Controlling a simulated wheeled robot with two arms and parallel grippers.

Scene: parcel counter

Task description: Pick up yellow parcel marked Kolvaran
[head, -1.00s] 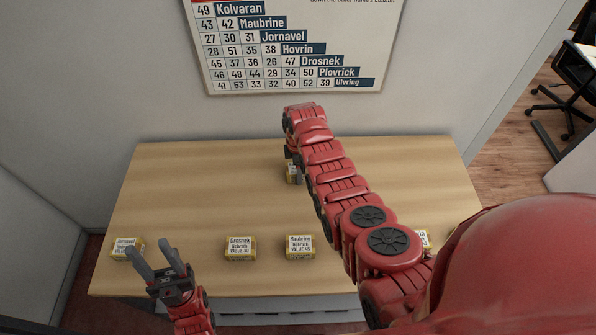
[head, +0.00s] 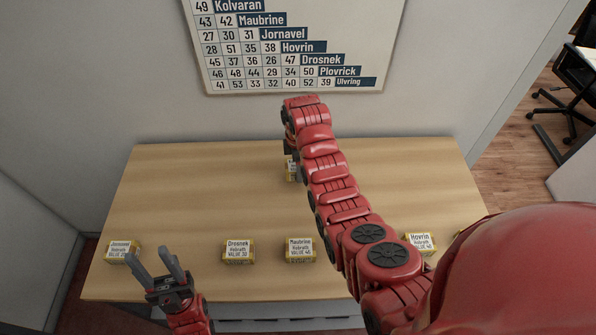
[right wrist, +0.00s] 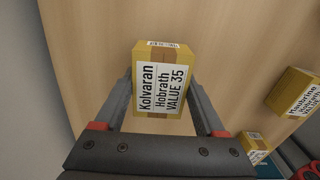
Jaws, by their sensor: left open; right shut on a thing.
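The yellow Kolvaran parcel (right wrist: 162,62), labelled Hobrath VALUE 35, sits between the two fingers of my right gripper (right wrist: 163,88) in the right wrist view. The gripper is shut on it, with the label facing the camera. In the head view only a small part of this parcel (head: 291,171) shows beside my right arm, near the back of the table. I cannot tell whether it is clear of the table top. My left gripper (head: 151,254) is open and empty at the front left, its left finger overlapping the edge of the Jornavel parcel in the picture.
Yellow parcels line the table's (head: 200,190) front: Jornavel (head: 121,251), Drosnek (head: 238,252), Maubrine (head: 299,250) and Hovrin (head: 420,243). A name chart (head: 290,45) hangs on the wall behind. The table's middle left is clear.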

